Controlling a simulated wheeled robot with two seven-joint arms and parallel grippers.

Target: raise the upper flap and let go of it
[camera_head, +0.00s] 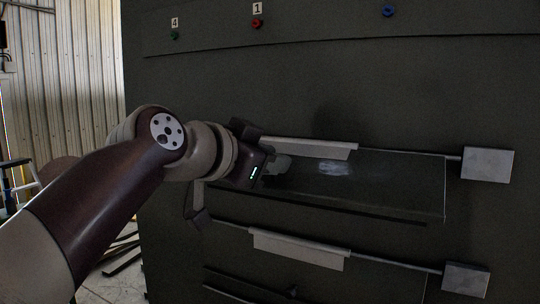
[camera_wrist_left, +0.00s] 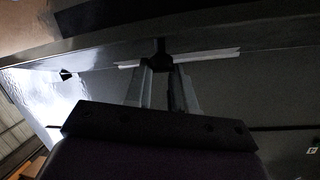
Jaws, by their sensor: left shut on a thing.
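The upper flap (camera_head: 400,187) is a dark, glossy panel below the upper rod on the dark enclosure front. Its lower edge appears to stand out from the front, but I cannot tell its exact angle. My left gripper (camera_head: 282,166) is at the flap's left part, below the pale bar. In the left wrist view its two fingers (camera_wrist_left: 163,84) are closed on a small dark part (camera_wrist_left: 159,55) of the flap, in front of a pale strip. The grip is dim there, and the wrist hides the flap's left end in the head view. My right gripper is out of view.
A pale bar (camera_head: 310,148) and a grey block (camera_head: 487,163) sit on the upper rod. Below is a similar rod with its pale bar (camera_head: 298,249) and block (camera_head: 465,278). Green, red and blue buttons line the top. Open floor shows at the lower left.

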